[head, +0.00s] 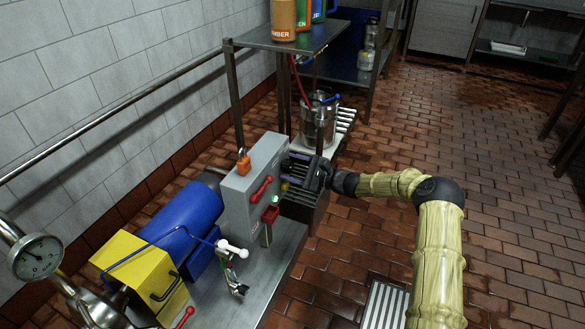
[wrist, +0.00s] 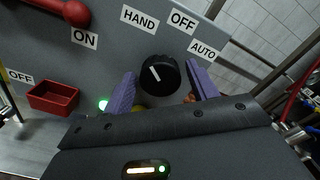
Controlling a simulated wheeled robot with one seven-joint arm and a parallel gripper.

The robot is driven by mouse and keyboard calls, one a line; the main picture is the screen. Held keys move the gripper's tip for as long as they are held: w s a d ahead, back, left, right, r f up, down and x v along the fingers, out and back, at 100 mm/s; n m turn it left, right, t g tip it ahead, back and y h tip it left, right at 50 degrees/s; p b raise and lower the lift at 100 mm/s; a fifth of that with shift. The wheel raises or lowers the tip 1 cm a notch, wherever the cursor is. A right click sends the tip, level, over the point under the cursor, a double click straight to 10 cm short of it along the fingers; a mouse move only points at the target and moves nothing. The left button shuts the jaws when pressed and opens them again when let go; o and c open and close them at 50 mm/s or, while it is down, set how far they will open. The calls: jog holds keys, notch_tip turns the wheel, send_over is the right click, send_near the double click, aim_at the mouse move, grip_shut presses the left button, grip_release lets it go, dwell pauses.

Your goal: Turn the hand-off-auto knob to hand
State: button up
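The hand-off-auto knob (wrist: 160,76) is a round black knob on a grey panel in the wrist view. Its white pointer line leans up and slightly left, toward the HAND label (wrist: 140,18). The OFF label (wrist: 183,20) is above right of it and the AUTO label (wrist: 204,50) is to its right. My gripper (wrist: 162,85) is open, with one purple finger on each side of the knob and gaps showing between. In the head view my gripper (head: 292,168) is at the right face of the grey control box (head: 238,190), where the knob is hidden.
A red lever (wrist: 74,12) by an ON label, a red tray (wrist: 53,97) and a lit green light (wrist: 103,105) are left of the knob. In the head view, an orange padlock-like piece (head: 243,165) and a steel pot (head: 319,120) are nearby. The tiled floor at right is clear.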

jog(key=shift+o, duration=0.2)
jog(key=p+v, duration=0.5)
jog(key=v, duration=1.2)
jog(key=shift+d, duration=0.2)
jog(key=shift+s, duration=0.1)
jog(key=s+a+r+n+g+h, duration=0.1)
jog(key=s+a+n+g+h, duration=0.25)
jog(key=s, duration=0.25)
jog(key=s+a+n+g+h, duration=0.2)
jog(key=s+n+g+h, duration=0.15)
jog(key=s, duration=0.35)
jog(key=s+d+r+n+t+h, duration=0.2)
jog(key=s+d+r+n+h, duration=0.3)
jog(key=s, duration=0.4)
jog(key=s+d+r+n+t+h, duration=0.1)
jog(key=s+d+r+n+h, duration=0.2)
jog(key=s+d+r+h, duration=0.5)
jog(key=a+r+y+p, duration=0.1)
jog(key=r+p, duration=1.7)
jog(key=p, duration=0.1)
jog(key=s+a+r+y+p, duration=0.1)
jog(key=a+r+y+p, duration=0.1)
jog(key=r+p, duration=1.6)
jog(key=shift+s+a+r+p, duration=0.2)
jog(key=shift+s+r+p, duration=0.15)
jog(key=shift+p, duration=0.35)
